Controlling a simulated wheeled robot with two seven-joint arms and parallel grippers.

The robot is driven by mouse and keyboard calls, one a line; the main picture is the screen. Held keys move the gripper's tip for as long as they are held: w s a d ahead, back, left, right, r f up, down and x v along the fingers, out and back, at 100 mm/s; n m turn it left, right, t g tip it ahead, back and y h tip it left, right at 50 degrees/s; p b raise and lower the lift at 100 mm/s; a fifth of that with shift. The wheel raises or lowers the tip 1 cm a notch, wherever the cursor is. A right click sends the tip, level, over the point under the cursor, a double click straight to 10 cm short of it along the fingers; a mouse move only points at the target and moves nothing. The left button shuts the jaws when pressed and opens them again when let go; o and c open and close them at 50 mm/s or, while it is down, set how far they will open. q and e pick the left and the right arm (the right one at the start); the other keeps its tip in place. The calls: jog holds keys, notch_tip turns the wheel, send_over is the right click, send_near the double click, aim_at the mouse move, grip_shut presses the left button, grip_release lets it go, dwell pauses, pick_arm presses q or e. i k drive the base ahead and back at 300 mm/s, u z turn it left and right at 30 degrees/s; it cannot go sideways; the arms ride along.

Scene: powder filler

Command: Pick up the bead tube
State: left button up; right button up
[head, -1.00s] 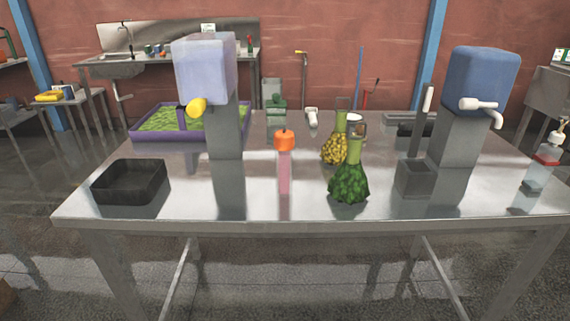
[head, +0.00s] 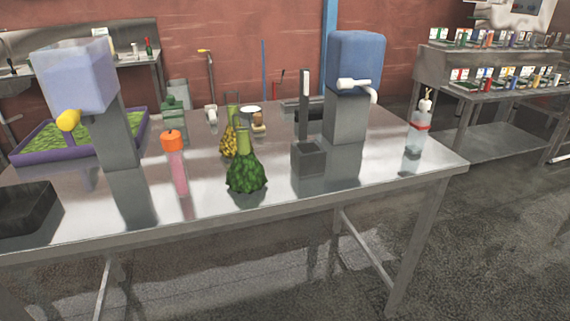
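A slim upright tube with an orange cap and pink contents (head: 176,172) stands on the steel table (head: 330,185), left of centre in the head view. It is the only tube of this kind I can make out on this table, but I cannot tell whether beads are in it. A flask with dark green contents (head: 246,174) stands to its right, apart from it. Neither of my grippers is in view.
A dispenser with a pale block (head: 75,75) and yellow spout stands left of the tube. A blue-topped dispenser (head: 355,62), a clear bottle with a red band (head: 416,135) and a grey box (head: 308,158) are right. A black tray (head: 25,208) sits front left.

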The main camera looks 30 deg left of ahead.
aim_at(176, 162)
jog(key=z, duration=0.75)
jog(key=i, duration=1.4)
jog(key=u, duration=2.9)
